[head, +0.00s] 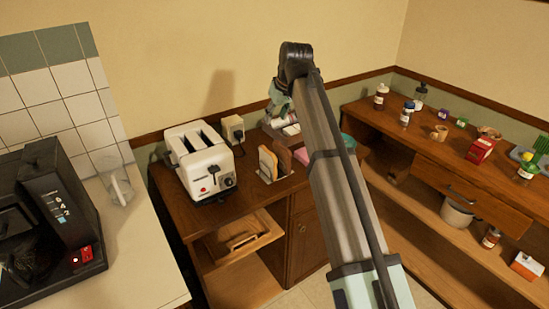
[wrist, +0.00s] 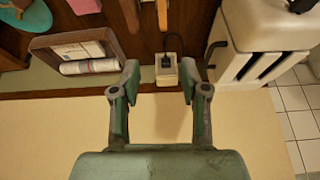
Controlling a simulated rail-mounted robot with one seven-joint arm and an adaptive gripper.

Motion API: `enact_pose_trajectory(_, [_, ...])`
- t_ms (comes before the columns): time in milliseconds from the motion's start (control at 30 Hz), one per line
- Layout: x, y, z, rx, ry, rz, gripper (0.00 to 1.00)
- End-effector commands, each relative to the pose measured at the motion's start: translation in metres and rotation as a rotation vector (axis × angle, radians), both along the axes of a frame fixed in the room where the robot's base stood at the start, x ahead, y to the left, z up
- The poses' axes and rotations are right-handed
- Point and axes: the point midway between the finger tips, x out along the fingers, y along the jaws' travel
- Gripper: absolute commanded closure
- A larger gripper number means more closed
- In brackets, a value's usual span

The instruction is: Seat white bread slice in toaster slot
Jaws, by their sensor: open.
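The white toaster (head: 203,170) stands on the wooden counter with its two long slots facing up; no bread shows in them. It also shows at the upper right in the wrist view (wrist: 232,68). A pale bread slice with a tan crust (head: 267,164) stands upright in a holder right of the toaster, beside a darker brown slice (head: 284,156). In the wrist view only slice edges show at the top, the lighter one (wrist: 162,14) nearer the toaster. My gripper (wrist: 158,75) is open and empty, raised near the wall behind the counter; my arm partly hides it in the head view.
A wall outlet with a plug (wrist: 167,72) lies beyond my fingertips. A wooden tray with a paper roll (wrist: 88,66) is left in the wrist view. A black coffee machine (head: 50,215) and clear jug (head: 117,187) stand left. A cluttered shelf unit (head: 440,175) stands right.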

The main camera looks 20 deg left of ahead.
Motion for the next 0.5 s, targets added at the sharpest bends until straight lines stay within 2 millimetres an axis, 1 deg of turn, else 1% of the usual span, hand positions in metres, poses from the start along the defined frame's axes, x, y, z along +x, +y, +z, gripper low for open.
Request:
enact_pose_trajectory(100, [-0.004,-0.001,-0.005,-0.019,0.012,0.037,0.55])
enact_pose_trajectory(167, [-0.003,0.001,-0.010,-0.021,0.011,0.044,0.55])
enact_pose_trajectory(267, [0.000,0.005,-0.023,-0.022,0.011,0.045,0.55])
enact_pose_trajectory(500, [0.011,0.019,-0.065,-0.022,0.012,0.044,0.55])
